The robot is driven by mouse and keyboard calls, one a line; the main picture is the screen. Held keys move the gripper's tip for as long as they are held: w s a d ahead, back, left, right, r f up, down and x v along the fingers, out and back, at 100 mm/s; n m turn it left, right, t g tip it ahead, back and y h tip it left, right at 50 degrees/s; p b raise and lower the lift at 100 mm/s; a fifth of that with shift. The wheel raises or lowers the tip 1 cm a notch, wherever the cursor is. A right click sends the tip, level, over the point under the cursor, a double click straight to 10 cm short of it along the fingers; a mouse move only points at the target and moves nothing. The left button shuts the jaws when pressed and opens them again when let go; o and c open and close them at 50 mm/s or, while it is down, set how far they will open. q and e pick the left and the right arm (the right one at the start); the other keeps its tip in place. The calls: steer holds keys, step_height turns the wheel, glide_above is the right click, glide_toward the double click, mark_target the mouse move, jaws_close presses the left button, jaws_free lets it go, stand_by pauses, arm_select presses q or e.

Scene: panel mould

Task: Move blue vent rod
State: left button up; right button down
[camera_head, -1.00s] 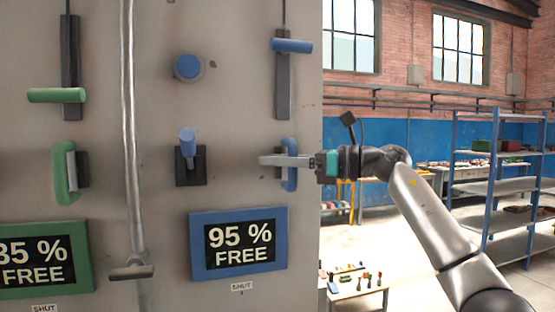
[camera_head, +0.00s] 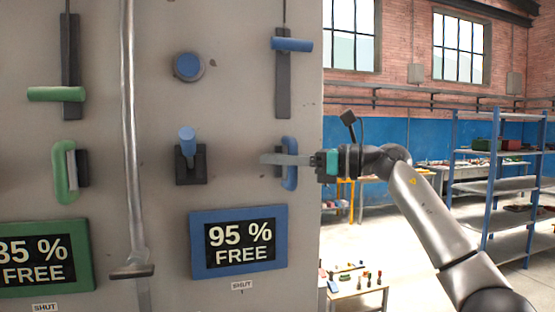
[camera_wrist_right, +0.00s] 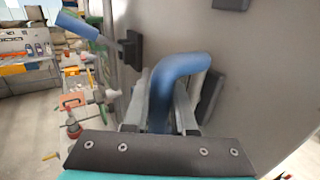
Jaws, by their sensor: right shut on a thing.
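A blue crossbar (camera_head: 291,45) sits near the top of a dark upright track (camera_head: 283,90) with a thin rod rising above it, at the panel's right side. I take this for the blue vent rod. Below it is an upright blue loop handle (camera_head: 290,175). My right gripper (camera_head: 268,160) is shut on this handle. In the right wrist view its fingers lie either side of the blue handle (camera_wrist_right: 180,68). My left gripper is not in view.
The grey panel (camera_head: 225,110) also carries a blue knob (camera_head: 188,67), a blue lever (camera_head: 188,142) and a blue-framed display (camera_head: 238,243) reading 95 % FREE. Green counterparts and a metal pipe (camera_head: 129,120) are at left. Open floor and shelves (camera_head: 500,190) lie right of the panel.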

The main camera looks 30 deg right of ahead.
arm_select(q)
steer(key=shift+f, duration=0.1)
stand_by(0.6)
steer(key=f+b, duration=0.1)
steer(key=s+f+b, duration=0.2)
steer(key=b, duration=0.1)
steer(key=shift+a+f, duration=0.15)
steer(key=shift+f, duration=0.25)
arm_select(e)
steer(key=s+a, duration=0.1)
steer(key=s, duration=0.6)
steer(key=shift+a, duration=0.35)
steer(key=c, duration=1.1)
jaws_free()
steer(key=shift+o, duration=0.5)
steer(key=shift+s, duration=0.2)
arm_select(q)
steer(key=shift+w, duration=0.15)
arm_select(e)
steer(key=shift+w, duration=0.1)
